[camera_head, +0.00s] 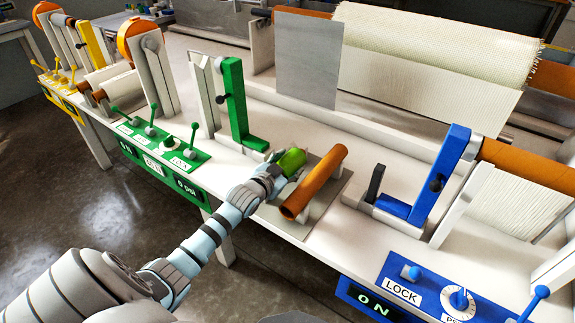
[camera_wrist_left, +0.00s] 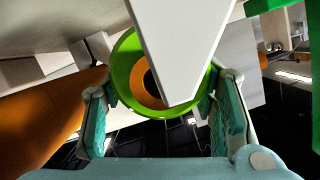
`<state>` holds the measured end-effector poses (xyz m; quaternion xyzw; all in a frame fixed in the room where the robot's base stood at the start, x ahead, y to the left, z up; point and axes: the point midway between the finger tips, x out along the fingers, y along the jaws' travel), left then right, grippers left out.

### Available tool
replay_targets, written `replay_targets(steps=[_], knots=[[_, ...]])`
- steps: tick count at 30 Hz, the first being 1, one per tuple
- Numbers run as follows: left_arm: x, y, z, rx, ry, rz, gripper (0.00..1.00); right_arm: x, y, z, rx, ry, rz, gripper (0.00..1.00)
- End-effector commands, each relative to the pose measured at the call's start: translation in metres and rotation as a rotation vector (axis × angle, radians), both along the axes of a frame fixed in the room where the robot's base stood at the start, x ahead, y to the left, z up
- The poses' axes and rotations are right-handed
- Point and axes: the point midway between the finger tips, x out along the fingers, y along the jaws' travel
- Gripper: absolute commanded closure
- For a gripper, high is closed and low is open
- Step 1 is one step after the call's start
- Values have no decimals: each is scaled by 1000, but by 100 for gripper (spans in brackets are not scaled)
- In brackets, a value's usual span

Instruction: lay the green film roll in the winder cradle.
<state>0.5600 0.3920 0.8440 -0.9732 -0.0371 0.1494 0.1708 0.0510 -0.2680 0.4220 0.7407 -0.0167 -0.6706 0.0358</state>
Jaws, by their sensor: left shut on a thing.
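The green film roll (camera_head: 293,160) is at the fingers of my left gripper (camera_head: 277,171), just left of an orange-brown roll. In the left wrist view the green roll (camera_wrist_left: 122,72) shows end-on as a green ring with an orange core, between the two fingers of the gripper (camera_wrist_left: 160,92), which is shut on it. A pale wedge-shaped part hides some of the ring. A green upright bracket (camera_head: 236,105) stands behind and left of the gripper, and a blue bracket (camera_head: 440,185) stands to the right. I cannot tell which holder is the winder cradle. My right gripper is not in view.
The orange-brown roll (camera_head: 316,180) lies on a grey plate (camera_head: 338,191) close to my gripper. A green control panel (camera_head: 158,143) and a blue one (camera_head: 430,292) line the front edge. A grey sheet (camera_head: 306,60) and a large cream fabric roll (camera_head: 435,45) stand behind.

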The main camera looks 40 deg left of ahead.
Motion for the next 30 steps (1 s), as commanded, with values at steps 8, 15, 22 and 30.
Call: replay_targets(steps=[8, 15, 22, 30], knots=[[0, 0, -6, 0, -3, -1, 86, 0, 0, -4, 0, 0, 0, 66], [0, 0, -7, 0, -1, 0, 27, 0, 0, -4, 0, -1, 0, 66], [0, 0, -6, 0, -1, 0, 27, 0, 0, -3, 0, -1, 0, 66], [-17, -2, 13, 3, 3, -1, 27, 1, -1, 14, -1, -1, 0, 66]])
